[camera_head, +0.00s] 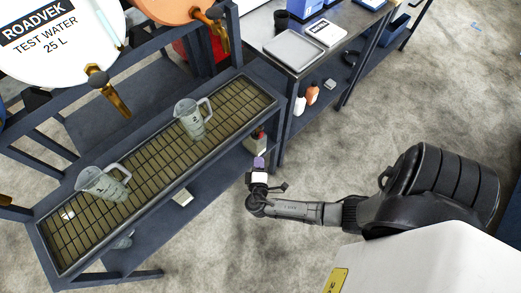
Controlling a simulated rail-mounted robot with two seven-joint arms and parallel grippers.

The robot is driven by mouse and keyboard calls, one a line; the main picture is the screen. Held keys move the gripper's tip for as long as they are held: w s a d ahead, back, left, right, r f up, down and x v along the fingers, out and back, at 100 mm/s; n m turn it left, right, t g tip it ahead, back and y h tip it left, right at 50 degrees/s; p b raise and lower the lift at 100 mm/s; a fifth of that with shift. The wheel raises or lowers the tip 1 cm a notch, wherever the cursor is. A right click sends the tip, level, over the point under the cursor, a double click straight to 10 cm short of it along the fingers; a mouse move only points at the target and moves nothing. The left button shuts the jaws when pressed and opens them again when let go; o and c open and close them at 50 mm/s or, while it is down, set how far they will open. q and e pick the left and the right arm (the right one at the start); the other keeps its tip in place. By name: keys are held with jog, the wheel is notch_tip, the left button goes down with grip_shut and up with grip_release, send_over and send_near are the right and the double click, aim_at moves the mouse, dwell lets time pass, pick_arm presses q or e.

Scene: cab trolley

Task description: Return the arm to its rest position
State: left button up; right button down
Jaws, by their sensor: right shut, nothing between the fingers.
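My right arm comes in from the right side of the head view. Its black upper part is bent and its grey forearm reaches left over the floor. My right gripper (259,163) is at the end of it, beside the right edge of the trolley's grated tray. It is shut and empty, with a small purple part at its tip. No jug touches it. My left gripper is not in view.
Two clear jugs, one (191,120) farther and one (103,185) nearer, stand on the grated tray (146,195). White and orange drums with brass taps (108,92) are above. A grey bench (290,58) stands behind.

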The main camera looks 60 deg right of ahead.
jog(key=shift+s+a, duration=0.15)
jog(key=shift+a, duration=0.1)
dwell(0.5)
